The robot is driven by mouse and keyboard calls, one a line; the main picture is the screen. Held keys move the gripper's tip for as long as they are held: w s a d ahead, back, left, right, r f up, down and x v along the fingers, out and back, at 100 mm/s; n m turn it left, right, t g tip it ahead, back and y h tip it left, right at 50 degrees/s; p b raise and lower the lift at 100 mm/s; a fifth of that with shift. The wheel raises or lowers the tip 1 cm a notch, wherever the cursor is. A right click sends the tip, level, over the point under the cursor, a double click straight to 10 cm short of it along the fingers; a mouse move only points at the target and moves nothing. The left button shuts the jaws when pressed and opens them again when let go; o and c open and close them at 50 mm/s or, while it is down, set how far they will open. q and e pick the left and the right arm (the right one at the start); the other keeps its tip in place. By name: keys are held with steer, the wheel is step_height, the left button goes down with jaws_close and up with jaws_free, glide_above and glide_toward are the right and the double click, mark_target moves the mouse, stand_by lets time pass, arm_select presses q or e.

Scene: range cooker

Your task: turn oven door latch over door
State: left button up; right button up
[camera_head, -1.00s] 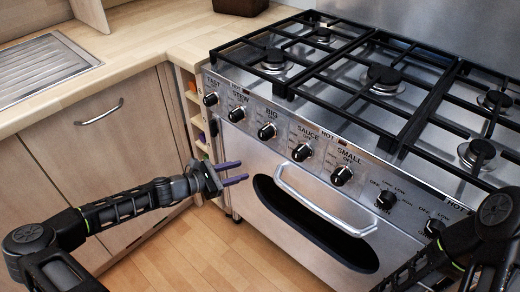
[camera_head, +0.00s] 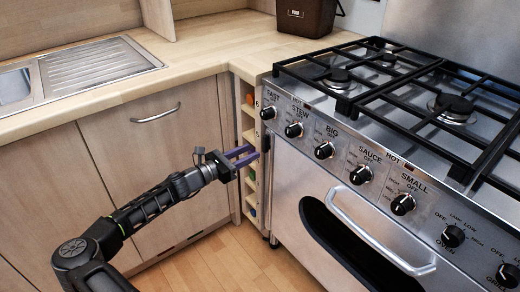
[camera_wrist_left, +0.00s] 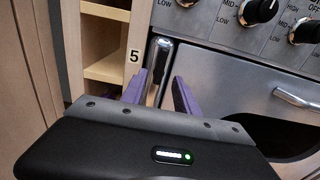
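The oven door (camera_head: 292,178) is silver and closed, with a dark oval window and a bar handle (camera_head: 378,234). The latch (camera_wrist_left: 159,60) is a small upright metal piece at the door's upper left edge in the left wrist view. In the head view it is a dark narrow piece (camera_head: 265,139) below the leftmost knob. My left gripper (camera_head: 246,154) is open, its purple fingers pointing at the latch. In the left wrist view the fingers (camera_wrist_left: 160,86) lie to either side of the latch's lower part; contact cannot be told. My right gripper is out of view.
A narrow open shelf (camera_head: 249,150) stands directly left of the cooker, close to my left fingers. Control knobs (camera_head: 324,150) stick out above the door. A wooden cabinet (camera_head: 150,165) with a handle is at left. The floor (camera_head: 215,262) in front is clear.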

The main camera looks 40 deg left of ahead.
mark_target(263, 146)
arm_select(q)
steer(key=x, duration=0.5)
steer(key=shift+b, duration=0.35)
jaws_close()
